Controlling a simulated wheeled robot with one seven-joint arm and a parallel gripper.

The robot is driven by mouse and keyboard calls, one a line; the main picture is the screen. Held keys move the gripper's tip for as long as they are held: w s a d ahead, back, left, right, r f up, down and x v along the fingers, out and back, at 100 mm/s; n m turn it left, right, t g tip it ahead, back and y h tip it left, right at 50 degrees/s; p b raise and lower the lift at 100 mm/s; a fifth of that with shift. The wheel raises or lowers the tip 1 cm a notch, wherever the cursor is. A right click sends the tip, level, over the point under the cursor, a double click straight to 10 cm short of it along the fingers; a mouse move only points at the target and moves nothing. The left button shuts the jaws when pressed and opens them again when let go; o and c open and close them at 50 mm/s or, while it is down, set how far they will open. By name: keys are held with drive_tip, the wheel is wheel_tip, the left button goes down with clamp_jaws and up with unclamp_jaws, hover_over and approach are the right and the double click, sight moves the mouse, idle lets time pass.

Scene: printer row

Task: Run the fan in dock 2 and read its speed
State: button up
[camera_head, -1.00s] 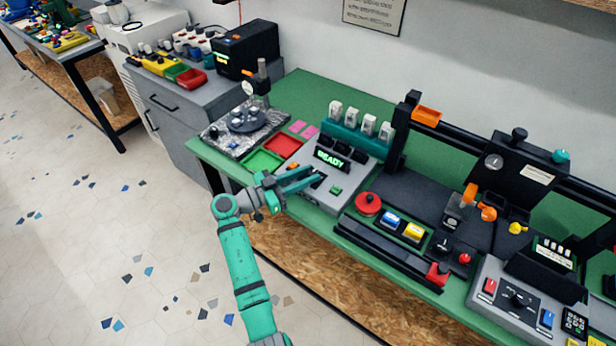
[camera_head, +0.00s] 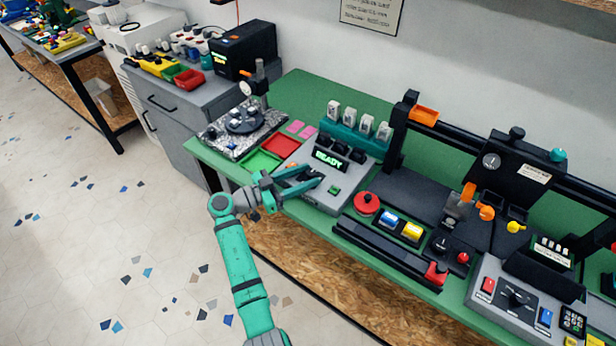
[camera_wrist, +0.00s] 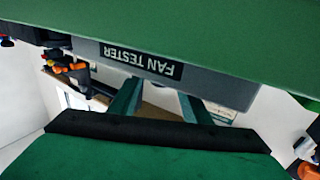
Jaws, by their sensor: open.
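The grey fan tester (camera_head: 312,196) stands on the green bench with a lit READY display (camera_head: 329,160) and a green button (camera_head: 334,190). Its FAN TESTER label (camera_wrist: 140,61) shows in the wrist view. Dark dock slots (camera_head: 345,147) sit behind the display; their numbers are too small to read, and I cannot tell whether a fan is in dock 2. A teal rack (camera_head: 350,140) behind holds several pale labelled units (camera_head: 367,124). My gripper (camera_head: 315,181) is open and empty at the tester's front left, its fingers hiding part of the panel. Its spread fingers (camera_wrist: 160,100) also show in the wrist view.
Red (camera_head: 281,145) and green (camera_head: 262,160) trays lie left of the tester. A red round knob (camera_head: 367,203) and a black rail (camera_head: 390,248) are to its right. The floor in front of the bench is clear.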

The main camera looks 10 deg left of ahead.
drive_tip(key=v, duration=1)
drive_tip(key=shift+a+f, duration=0.1)
drive_tip(key=shift+a, duration=0.15)
drive_tip(key=shift+d, duration=0.15)
drive_tip(key=shift+s, duration=0.1)
drive_tip(key=shift+s+a, duration=0.1)
drive_tip(key=shift+a, duration=0.15)
